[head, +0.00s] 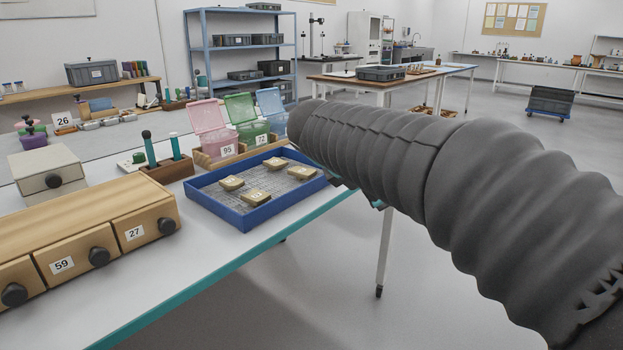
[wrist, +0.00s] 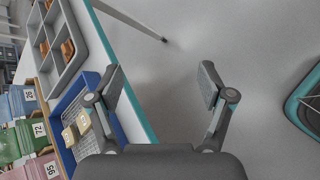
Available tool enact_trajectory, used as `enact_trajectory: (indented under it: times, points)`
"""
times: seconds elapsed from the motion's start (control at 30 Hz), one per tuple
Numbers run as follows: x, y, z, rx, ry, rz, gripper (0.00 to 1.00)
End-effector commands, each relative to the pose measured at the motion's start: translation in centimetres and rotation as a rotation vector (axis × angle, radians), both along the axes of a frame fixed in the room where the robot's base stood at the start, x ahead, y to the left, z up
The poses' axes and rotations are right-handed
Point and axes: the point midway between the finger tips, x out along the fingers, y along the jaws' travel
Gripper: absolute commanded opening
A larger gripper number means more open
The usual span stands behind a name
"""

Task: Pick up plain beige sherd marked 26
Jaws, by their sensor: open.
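Several plain beige sherds lie apart in a blue tray (head: 237,217) with a mesh floor. One is at the left (head: 231,183), one in front (head: 257,194), one at the back (head: 275,162) and one at the right (head: 302,172). Their marks are too small to read, so I cannot tell which is 26. In the wrist view, two sherds (wrist: 69,136) (wrist: 83,120) show in the tray, left of my gripper (wrist: 161,86). My gripper is open and empty, beyond the table's edge above the floor.
Lidded boxes marked 95 (head: 210,129) and 72 (head: 246,118) stand behind the tray. Wooden drawers marked 59 and 27 (head: 142,225) stand at the left. A card marked 26 (head: 62,121) is at the back left. A grey compartment tray (wrist: 47,62) holds brown pieces.

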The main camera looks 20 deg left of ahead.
Motion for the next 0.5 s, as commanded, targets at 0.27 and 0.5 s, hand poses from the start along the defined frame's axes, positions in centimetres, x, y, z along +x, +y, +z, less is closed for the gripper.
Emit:
enact_trajectory:
  times: [0.27,0.5]
  points:
    - [2.1,16.1,-0.5,-0.449,-0.058,0.374,0.81]
    - [1.4,22.6,-0.7,-0.64,-0.096,0.497,0.81]
